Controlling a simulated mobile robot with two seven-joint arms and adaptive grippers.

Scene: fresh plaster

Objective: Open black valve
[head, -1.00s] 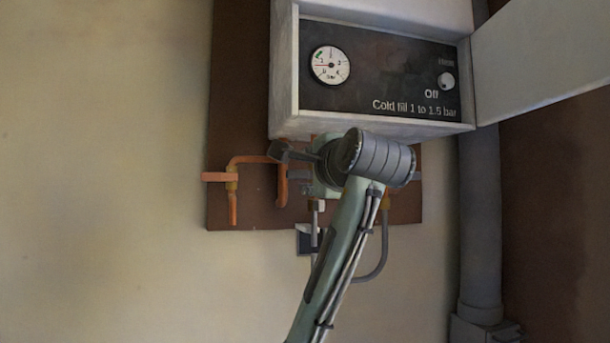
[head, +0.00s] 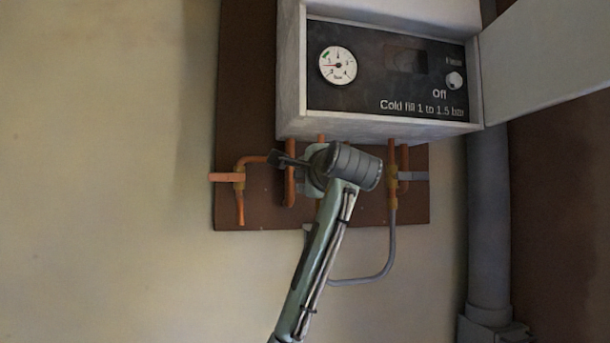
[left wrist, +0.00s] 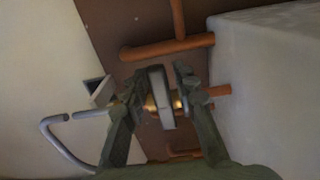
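In the left wrist view, a grey valve handle (left wrist: 160,95) stands between the two fingers of my left gripper (left wrist: 161,78), with brass fittings behind it. I see no plainly black handle; this one may be the black valve. My right gripper is not seen.
The boiler (head: 290,110) hangs just above, with a gauge (head: 338,66) and an open flap (head: 545,60) at right. Copper pipes (head: 240,190) and a grey hose (head: 385,265) run below it. A thick grey pipe (head: 489,220) stands at right. The left wall is clear.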

